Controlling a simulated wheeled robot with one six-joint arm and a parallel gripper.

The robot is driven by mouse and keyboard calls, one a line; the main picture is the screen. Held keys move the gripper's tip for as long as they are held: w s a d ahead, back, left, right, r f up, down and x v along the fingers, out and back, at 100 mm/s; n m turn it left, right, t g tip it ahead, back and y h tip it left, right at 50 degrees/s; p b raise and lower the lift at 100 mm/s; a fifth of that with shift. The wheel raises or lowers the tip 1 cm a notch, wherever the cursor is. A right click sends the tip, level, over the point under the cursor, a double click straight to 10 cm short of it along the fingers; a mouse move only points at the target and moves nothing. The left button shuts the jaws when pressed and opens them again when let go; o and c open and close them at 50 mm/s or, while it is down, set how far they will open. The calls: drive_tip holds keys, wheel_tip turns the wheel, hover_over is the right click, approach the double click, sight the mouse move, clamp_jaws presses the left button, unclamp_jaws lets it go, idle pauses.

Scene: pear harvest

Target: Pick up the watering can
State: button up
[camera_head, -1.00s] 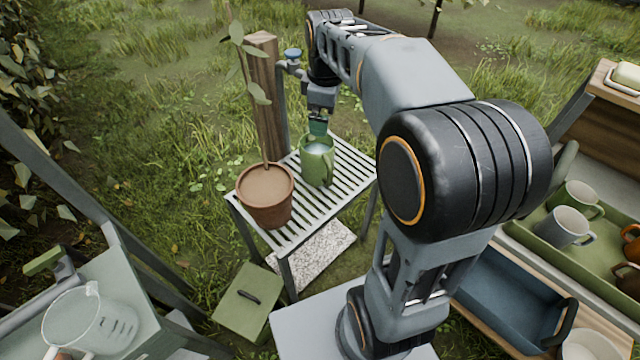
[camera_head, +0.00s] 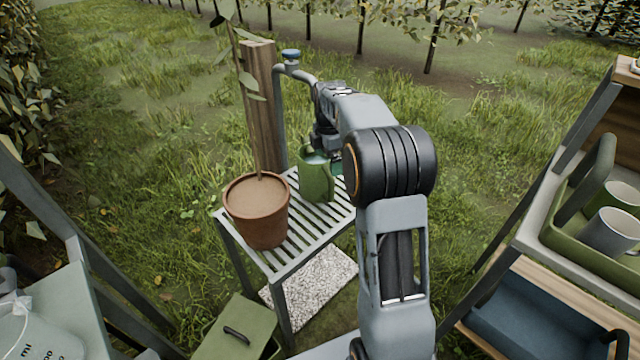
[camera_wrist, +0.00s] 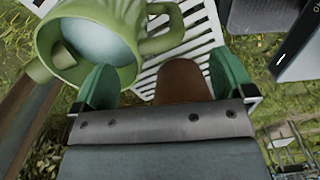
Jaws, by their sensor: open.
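The green watering can (camera_head: 314,180) stands upright on the slatted metal table (camera_head: 298,258). In the wrist view, the can (camera_wrist: 120,70) fills the upper left, with its opening facing the camera. Its looped handle (camera_wrist: 172,35) reaches right, just beyond my fingertips. My gripper (camera_wrist: 163,78) is open, with green fingers spread apart and nothing gripped between them. In the head view it is at the can's right side, mostly hidden by my arm. Any contact with the can cannot be told.
A terracotta pot (camera_head: 257,225) with a thin plant stands left of the can. A wooden post (camera_head: 262,110) and a tap (camera_head: 292,62) rise behind the table. A shelf with a green tray (camera_head: 575,240) and mugs is at right. A green box (camera_head: 225,335) lies below.

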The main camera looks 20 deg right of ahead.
sight(328, 169)
drive_tip(key=shift+f+b, duration=1.15)
drive_tip(key=shift+f, duration=2.05)
drive_tip(key=shift+w+r, duration=0.1)
clamp_jaws()
drive_tip(key=shift+w+r, duration=0.1)
drive_tip(key=shift+r, duration=0.05)
